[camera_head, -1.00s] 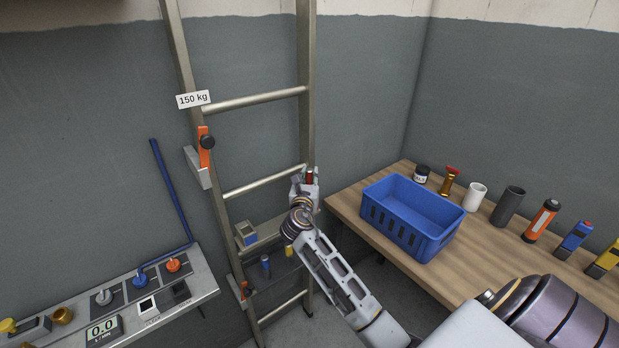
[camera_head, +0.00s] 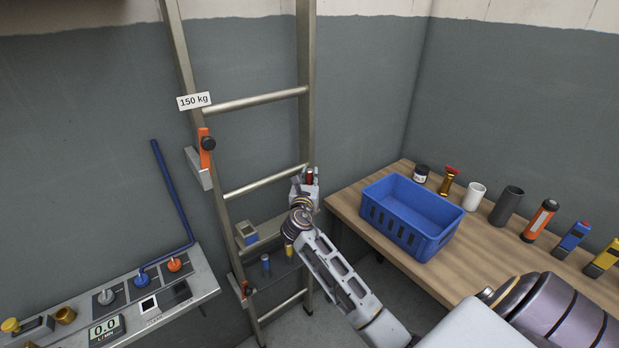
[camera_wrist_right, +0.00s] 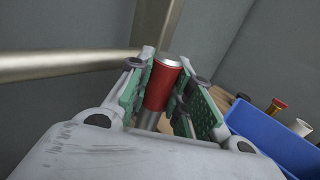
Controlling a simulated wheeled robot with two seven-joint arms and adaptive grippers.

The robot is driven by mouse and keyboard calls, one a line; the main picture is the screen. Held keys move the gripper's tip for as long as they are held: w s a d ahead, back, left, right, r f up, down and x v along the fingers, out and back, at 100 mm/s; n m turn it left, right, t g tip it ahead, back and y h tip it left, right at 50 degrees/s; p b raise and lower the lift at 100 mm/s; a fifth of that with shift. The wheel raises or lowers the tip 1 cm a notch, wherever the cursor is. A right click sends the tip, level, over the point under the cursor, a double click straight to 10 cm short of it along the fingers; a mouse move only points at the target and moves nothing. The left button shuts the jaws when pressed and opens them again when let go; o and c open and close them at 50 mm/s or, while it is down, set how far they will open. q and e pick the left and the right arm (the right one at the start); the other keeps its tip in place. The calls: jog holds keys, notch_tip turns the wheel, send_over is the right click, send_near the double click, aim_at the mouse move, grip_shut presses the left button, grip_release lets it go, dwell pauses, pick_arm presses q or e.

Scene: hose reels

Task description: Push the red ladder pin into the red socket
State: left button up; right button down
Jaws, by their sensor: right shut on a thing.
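The red ladder pin (camera_wrist_right: 163,86) is a red cylinder with a silver end. My right gripper (camera_wrist_right: 160,92) is shut on it, with the green finger pads on either side. In the head view the red pin (camera_head: 310,176) shows small between the fingers of my right gripper (camera_head: 306,180), at the right rail of the metal ladder (camera_head: 306,120). I cannot make out the red socket in either view. Whether the pin touches the ladder is not clear. My left gripper is not in view.
A blue crate (camera_head: 435,247) stands on the wooden table (camera_head: 345,208) at the right, with several bottles and cups behind it. A slanted control panel (camera_head: 205,278) is at lower left. An orange bracket (camera_head: 205,150) is on the left ladder rail.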

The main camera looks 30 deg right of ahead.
jog(key=shift+p, duration=0.45)
dwell(0.4)
jog(key=shift+f+b, duration=1.45)
jog(key=shift+f, duration=1.25)
dwell(1.4)
jog(key=c, duration=1.2)
grip_release()
jog(key=shift+s, duration=0.1)
jog(key=v, duration=1.1)
jog(key=shift+s+a, duration=0.25)
jog(key=shift+a, duration=0.1)
jog(key=shift+f, duration=0.1)
